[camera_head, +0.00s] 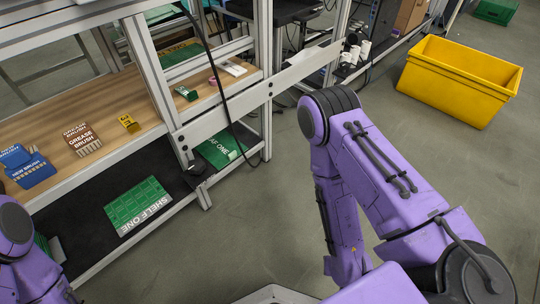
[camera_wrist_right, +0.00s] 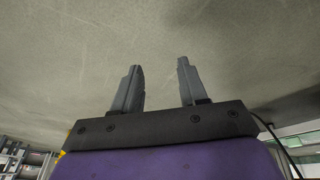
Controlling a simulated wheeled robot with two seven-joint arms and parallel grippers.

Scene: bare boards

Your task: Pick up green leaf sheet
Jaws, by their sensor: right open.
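In the head view a green sheet (camera_head: 218,150), partly hidden by a frame post, lies on the dark lower shelf; its visible lettering ends in "AF ONE". Another green sheet (camera_head: 140,207), printed "SHELF ONE", lies nearer on the same shelf. A third green sheet (camera_head: 181,54) shows on the wooden board behind the posts. My right gripper (camera_wrist_right: 157,68) is open and empty in the right wrist view, with only grey floor beyond its fingers. The right gripper does not show in the head view. Only part of my left arm shows at lower left; its gripper is out of view.
The metal-framed shelf has a wooden board (camera_head: 110,118) with a brown grease brush card (camera_head: 82,139), a blue box (camera_head: 27,168) and a yellow item (camera_head: 129,123). Posts and a black cable stand before it.

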